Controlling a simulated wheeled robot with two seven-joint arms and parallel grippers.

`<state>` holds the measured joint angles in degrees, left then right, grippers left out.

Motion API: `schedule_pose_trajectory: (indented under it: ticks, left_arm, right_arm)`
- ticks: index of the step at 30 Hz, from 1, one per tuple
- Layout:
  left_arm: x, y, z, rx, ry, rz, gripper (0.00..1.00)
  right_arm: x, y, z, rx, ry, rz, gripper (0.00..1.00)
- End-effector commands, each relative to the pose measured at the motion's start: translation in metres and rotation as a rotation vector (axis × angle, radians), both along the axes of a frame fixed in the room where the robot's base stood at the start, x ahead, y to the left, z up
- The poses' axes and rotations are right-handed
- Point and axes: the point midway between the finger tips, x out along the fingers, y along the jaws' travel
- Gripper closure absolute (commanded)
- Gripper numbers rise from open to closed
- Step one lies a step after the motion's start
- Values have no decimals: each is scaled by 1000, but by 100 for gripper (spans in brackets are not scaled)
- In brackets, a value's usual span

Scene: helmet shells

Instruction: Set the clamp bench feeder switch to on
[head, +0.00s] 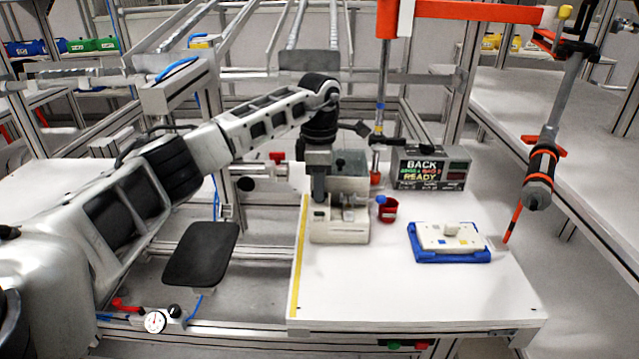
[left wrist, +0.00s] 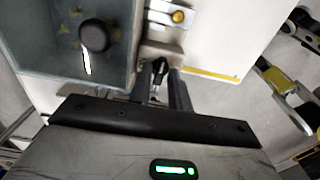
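The feeder looks to be the beige unit (head: 340,230) with a grey box (head: 348,183) behind it, near the left edge of the white bench (head: 400,290). In the left wrist view the grey box (left wrist: 40,60) carries a round black knob (left wrist: 94,36) with a white mark beside it. My left gripper (head: 319,196) points down over the beige unit. In the left wrist view its fingers (left wrist: 163,92) are close to a small dark part (left wrist: 160,68); I cannot tell whether they touch or grip it. No switch label is readable. My right gripper is out of view.
A display (head: 430,168) reading "BACK" and "READY" stands behind a red cup (head: 387,209). A blue tray (head: 447,256) with a pale plate lies to the right. An orange-and-grey tool (head: 541,165) hangs at the bench's right. The bench front is clear.

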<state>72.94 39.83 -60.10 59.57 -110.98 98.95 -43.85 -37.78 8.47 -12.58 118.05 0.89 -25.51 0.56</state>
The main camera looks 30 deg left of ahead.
Motion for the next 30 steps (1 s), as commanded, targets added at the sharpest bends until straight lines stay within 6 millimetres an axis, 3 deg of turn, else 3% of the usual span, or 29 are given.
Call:
schedule_pose_trajectory:
  ticks: [3,5,18,30]
  left_arm:
    - [0,0,0,0,0,0,84]
    - [0,0,0,-1,1,0,100]
    - [0,0,1,0,2,45,100]
    - [0,0,3,0,1,336,100]
  right_arm:
    - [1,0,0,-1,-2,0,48]
    - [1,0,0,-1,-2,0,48]
    - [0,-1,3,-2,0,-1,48]
    - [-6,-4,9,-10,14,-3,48]
